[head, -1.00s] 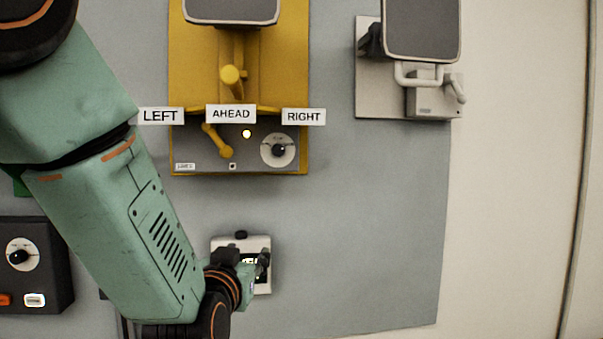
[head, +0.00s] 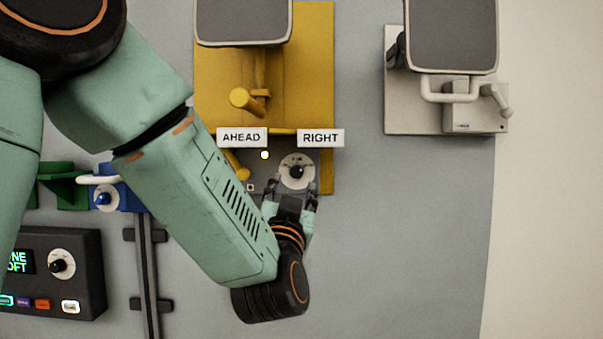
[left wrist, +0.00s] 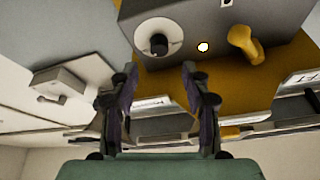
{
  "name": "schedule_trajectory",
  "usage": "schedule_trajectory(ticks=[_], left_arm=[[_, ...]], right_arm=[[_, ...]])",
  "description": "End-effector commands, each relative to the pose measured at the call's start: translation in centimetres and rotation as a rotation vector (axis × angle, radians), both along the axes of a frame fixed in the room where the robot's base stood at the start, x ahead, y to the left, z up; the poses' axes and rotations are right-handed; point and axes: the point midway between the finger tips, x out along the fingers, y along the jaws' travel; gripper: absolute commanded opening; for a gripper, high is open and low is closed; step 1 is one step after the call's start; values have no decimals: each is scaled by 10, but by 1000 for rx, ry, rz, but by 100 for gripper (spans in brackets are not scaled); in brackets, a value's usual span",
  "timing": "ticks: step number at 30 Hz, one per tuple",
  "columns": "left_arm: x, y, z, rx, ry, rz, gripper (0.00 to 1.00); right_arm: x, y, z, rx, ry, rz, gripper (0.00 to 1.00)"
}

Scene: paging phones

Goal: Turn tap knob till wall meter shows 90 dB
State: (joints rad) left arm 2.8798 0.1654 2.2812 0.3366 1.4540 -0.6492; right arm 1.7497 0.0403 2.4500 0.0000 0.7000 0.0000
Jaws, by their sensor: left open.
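A black knob (head: 297,171) on a white round dial sits on the dark front panel of the yellow wall station. It also shows in the left wrist view (left wrist: 159,44), above the gap between my fingers. My left gripper (head: 291,194) is open and empty, just below this knob, its fingers spread to either side; I cannot tell if they touch the dial. In the left wrist view, the open fingers (left wrist: 158,82) point up toward the knob and appear apart from it. No dB meter reading is visible; the small white display unit is hidden. My right gripper is out of view.
The yellow station (head: 315,60) carries AHEAD (head: 241,137) and RIGHT (head: 320,138) signs and a yellow handle (head: 240,98). A grey wall phone (head: 450,100) hangs at upper right. A dark box (head: 85,255) with a dial is at lower left. Lower right wall is clear.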

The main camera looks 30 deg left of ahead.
Motion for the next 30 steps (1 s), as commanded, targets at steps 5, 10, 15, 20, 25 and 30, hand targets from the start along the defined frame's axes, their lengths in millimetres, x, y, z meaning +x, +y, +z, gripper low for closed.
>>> schedule_trajectory(ticks=[5,10,15,20,25,30], left_arm=[[25,13,14,-4,0,0,47],[42,19,20,0,0,-2,47],[49,20,21,1,2,-4,47],[50,19,21,0,2,-5,47],[50,19,20,0,2,-5,37],[50,19,20,0,2,-5,23]], right_arm=[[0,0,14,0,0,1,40],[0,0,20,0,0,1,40],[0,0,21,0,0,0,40],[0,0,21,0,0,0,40],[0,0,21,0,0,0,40],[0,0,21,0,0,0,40]])
